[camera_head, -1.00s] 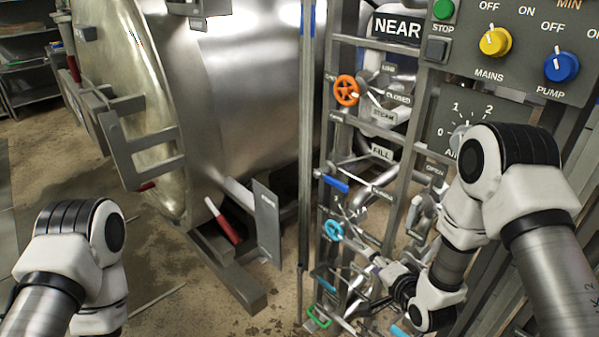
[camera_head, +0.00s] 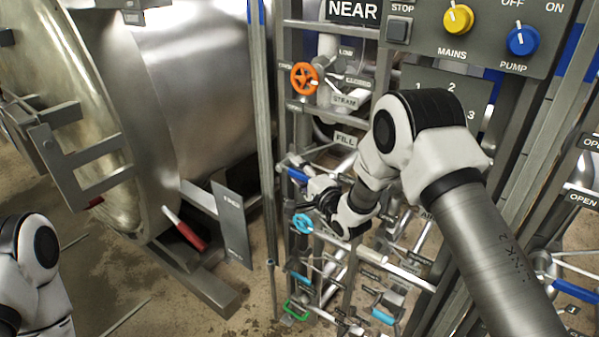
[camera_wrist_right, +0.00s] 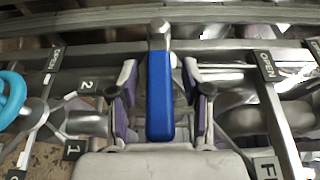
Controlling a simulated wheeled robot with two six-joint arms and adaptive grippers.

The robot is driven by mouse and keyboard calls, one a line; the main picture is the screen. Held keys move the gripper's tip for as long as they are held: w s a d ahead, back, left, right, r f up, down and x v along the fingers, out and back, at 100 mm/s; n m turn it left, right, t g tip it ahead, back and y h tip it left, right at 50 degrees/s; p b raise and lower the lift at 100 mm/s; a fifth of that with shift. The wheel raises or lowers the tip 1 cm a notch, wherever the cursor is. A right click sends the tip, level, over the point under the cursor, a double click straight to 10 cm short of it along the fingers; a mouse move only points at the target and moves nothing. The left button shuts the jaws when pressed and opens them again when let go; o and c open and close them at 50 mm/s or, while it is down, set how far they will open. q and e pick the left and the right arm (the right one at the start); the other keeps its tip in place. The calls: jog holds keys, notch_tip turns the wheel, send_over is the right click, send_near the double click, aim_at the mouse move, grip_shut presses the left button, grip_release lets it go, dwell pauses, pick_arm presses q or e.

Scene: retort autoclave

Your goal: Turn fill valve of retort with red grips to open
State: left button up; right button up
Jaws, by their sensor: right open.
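The fill valve's blue lever (camera_head: 298,175) is on the pipe rack, below and left of the FILL sign (camera_head: 346,139). In the right wrist view the blue lever (camera_wrist_right: 160,95) runs lengthwise from its metal pivot. My right gripper (camera_wrist_right: 163,105) is open, with one finger on each side of the lever and a visible gap to each. In the head view my right gripper (camera_head: 318,195) is at the lever, and its fingertips are hard to make out. The retort (camera_head: 190,90) stands left, with a red grip (camera_head: 186,230) low on it. My left gripper is out of view.
An orange handwheel (camera_head: 304,78) is above the lever and a light blue handwheel (camera_head: 303,224) just below it. Rack bars and pipes surround my right gripper closely. A control panel (camera_head: 480,35) is at upper right.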

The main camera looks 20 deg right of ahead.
grip_shut()
